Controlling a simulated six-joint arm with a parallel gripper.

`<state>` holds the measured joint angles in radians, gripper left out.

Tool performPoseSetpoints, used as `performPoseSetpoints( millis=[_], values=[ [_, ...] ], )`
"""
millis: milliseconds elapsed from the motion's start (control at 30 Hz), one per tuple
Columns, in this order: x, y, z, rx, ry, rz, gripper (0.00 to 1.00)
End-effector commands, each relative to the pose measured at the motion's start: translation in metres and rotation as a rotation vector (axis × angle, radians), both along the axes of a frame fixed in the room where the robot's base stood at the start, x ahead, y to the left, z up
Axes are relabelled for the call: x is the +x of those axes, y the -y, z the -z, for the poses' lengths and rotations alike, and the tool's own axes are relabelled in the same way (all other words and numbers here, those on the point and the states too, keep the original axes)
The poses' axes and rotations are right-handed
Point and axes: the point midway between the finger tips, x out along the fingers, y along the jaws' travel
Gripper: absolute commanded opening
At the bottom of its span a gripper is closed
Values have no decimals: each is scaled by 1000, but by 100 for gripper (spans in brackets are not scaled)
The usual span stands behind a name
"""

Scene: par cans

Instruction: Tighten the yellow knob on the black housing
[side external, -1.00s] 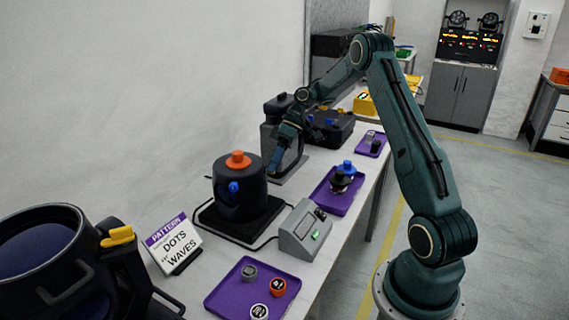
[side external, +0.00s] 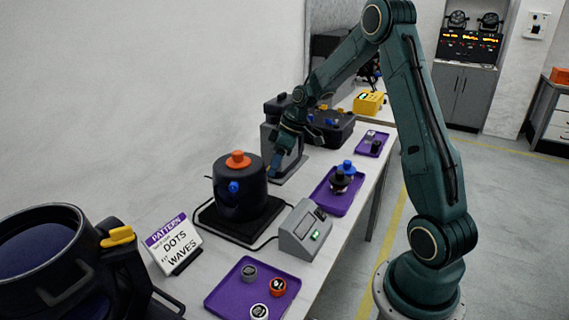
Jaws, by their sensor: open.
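The yellow knob (side external: 118,237) sits on the side of the large black housing (side external: 105,268) at the front left, which is cut off by the picture's edge. My gripper (side external: 277,163) is far from it, farther back along the bench. It points down beside a grey upright block (side external: 268,140), behind the smaller black housing with an orange top knob (side external: 238,160) and a blue side knob (side external: 233,187). My gripper is open; its blue-tipped fingers are small here, and I see nothing held. Whether it touches the block I cannot tell.
A sign (side external: 174,245) stands between the two housings. Purple trays (side external: 225,290) with small knobs lie along that edge. A cable runs across the bench. A black case (side external: 330,128) stands farther back.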

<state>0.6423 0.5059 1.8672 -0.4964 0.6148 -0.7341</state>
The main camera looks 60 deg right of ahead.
Motion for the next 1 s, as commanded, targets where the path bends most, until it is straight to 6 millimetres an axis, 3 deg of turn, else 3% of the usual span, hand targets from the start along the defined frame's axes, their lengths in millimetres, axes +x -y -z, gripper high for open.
performPoseSetpoints(
  millis=[467, 1000],
  values=[
    [-3, -6, -1, -231, 107, -3, 43],
    [-32, 0, -70, -226, 108, 1, 43]
  ],
)
